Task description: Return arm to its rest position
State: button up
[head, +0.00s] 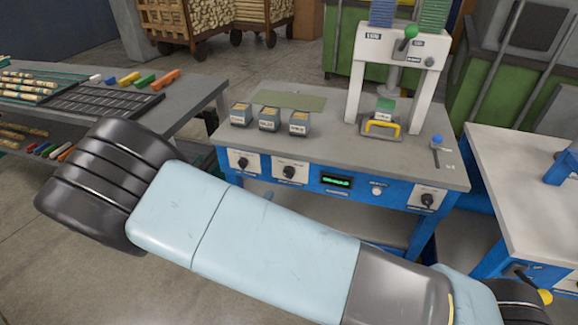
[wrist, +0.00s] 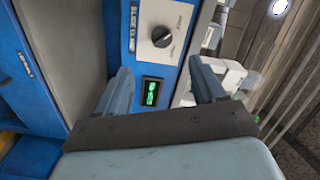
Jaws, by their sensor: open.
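My arm (head: 275,240) stretches across the lower part of the head view, in front of the blue workbench; its end runs toward the lower right, and the gripper's fingers do not show there. In the wrist view my gripper (wrist: 165,85) is open, its two blue-grey fingers apart with nothing held between them. Behind the fingers are the bench's blue front panel, a green lit display (wrist: 151,92) and a black knob (wrist: 162,36). I cannot tell the exact distance from the fingers to the panel.
The workbench (head: 340,165) carries a white press (head: 385,75) and several small grey bins (head: 269,117). A grey table (head: 190,105) stands at left with trays and coloured sticks. Another bench (head: 520,195) stands at right. Wooden carts (head: 215,25) are at the back.

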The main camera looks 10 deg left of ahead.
jog(key=w+d+r+m+g+h, duration=0.2)
jog(key=d+r+m+g+h, duration=0.35)
jog(key=d+r+m, duration=0.75)
jog(key=w+d+r+m+g+h, duration=0.3)
jog(key=d+r+m+g, duration=0.6)
jog(key=d+m, duration=0.8)
jog(key=s+d+r+m+t+y, duration=0.1)
jog(key=s+d+r+m+y, duration=0.4)
jog(key=m, duration=0.8)
jog(key=s+d+r+m+t+y, duration=0.1)
jog(key=s+d+r+m+y, duration=0.3)
jog(key=s+r+m, duration=0.8)
jog(key=shift+s+d+r+m+y, duration=0.15)
jog(key=shift+d+r+m+y, duration=0.2)
jog(key=shift+d+r+m, duration=0.55)
jog(key=shift+d+f, duration=0.2)
